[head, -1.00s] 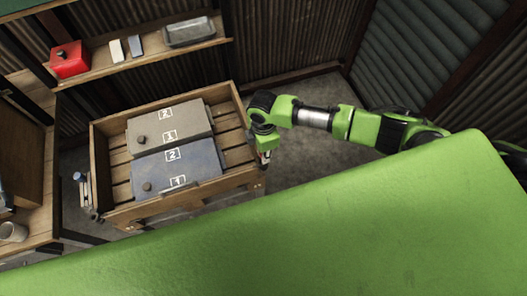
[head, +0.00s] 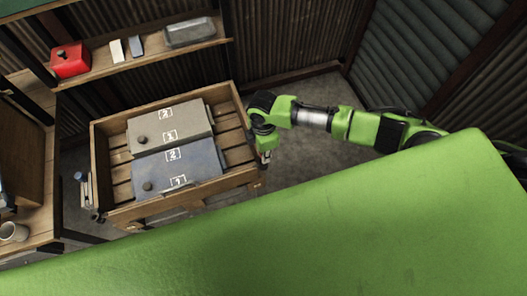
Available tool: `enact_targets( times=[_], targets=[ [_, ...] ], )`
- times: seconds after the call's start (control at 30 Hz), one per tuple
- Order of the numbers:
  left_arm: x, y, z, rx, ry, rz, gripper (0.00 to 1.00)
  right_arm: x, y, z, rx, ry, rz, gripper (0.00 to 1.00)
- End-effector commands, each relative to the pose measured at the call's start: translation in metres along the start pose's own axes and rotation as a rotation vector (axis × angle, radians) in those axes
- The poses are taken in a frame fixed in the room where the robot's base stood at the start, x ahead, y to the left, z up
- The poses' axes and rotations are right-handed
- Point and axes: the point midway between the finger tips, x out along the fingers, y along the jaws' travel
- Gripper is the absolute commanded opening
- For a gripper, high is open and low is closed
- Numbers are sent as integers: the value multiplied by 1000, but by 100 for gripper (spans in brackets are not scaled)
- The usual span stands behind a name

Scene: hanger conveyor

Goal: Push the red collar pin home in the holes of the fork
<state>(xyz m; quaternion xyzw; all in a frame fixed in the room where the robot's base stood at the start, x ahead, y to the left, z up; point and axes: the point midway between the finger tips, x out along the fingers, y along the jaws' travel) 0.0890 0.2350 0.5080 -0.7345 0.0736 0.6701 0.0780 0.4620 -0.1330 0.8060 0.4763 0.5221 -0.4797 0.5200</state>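My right arm comes in from the right, and its gripper (head: 266,157) points down just outside the right side of a wooden crate. The gripper is small and dark here, and I cannot tell whether its fingers are open or shut or hold anything. I cannot make out the red collar pin or the fork with its holes in this view. My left gripper is not in view.
The slatted wooden crate (head: 103,160) holds a grey-beige box (head: 190,122) and a blue-grey box (head: 200,172), both marked 1 and 2. A wall shelf (head: 140,61) carries a red box (head: 70,61) and a metal tray (head: 190,32). A mug (head: 14,232) stands at left.

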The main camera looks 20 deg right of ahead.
Motion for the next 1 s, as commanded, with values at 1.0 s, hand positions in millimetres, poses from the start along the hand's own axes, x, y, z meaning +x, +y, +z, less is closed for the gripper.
enact_targets(
  times=[1.0],
  targets=[
    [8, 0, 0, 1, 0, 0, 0, 14, 0, 0, 0, 1, 0, 0]
  ],
)
